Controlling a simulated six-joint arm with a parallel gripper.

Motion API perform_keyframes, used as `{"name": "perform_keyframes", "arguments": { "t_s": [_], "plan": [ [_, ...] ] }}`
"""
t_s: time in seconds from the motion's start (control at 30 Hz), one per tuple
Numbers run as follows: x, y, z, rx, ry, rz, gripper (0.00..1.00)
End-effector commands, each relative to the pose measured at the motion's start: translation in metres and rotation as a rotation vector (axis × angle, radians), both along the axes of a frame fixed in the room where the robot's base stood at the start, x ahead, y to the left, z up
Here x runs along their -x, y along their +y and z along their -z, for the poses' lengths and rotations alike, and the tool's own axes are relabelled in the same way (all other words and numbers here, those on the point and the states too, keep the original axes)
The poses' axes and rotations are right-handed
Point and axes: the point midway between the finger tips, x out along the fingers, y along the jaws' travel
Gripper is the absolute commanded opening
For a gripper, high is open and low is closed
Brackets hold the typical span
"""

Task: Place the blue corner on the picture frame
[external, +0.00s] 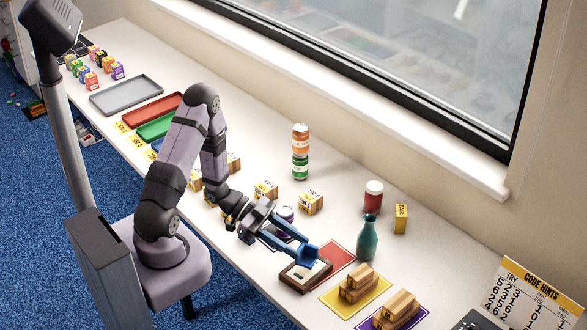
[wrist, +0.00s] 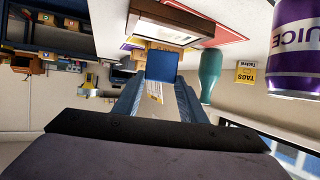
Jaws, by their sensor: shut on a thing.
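The frame is brown with a pale inside and lies flat, partly over a red mat. In the wrist view the blue corner (wrist: 161,65) shows as a blue square at the ends of my gripper's fingers (wrist: 159,88). The picture frame (wrist: 170,22) shows above it there, apart from it in the picture. I cannot tell in the external view whether the corner touches the frame.
The red mat (external: 341,250) extends behind the frame. Wooden blocks (external: 360,282) sit on a yellow mat to the right, with more on a purple mat. A teal bottle (external: 367,238) stands behind them. A purple can (wrist: 296,45) is close by in the wrist view.

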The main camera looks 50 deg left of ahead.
Motion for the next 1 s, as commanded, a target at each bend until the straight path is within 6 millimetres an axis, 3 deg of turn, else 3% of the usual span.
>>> {"name": "perform_keyframes", "arguments": {
  "t_s": [0.3, 0.73, 0.77, 0.83, 1.0],
  "plan": [
    [0.000, 0.000, 0.025, 0.001, 0.002, -0.001, 0.17],
    [0.000, 0.000, 0.030, 0.000, 0.000, 0.000, 0.17],
    [0.000, 0.000, 0.030, 0.000, 0.000, 0.000, 0.40],
    [0.000, 0.000, 0.029, 0.000, 0.000, 0.000, 0.57],
    [0.000, 0.000, 0.029, 0.000, 0.000, 0.000, 0.57]
  ]
}}
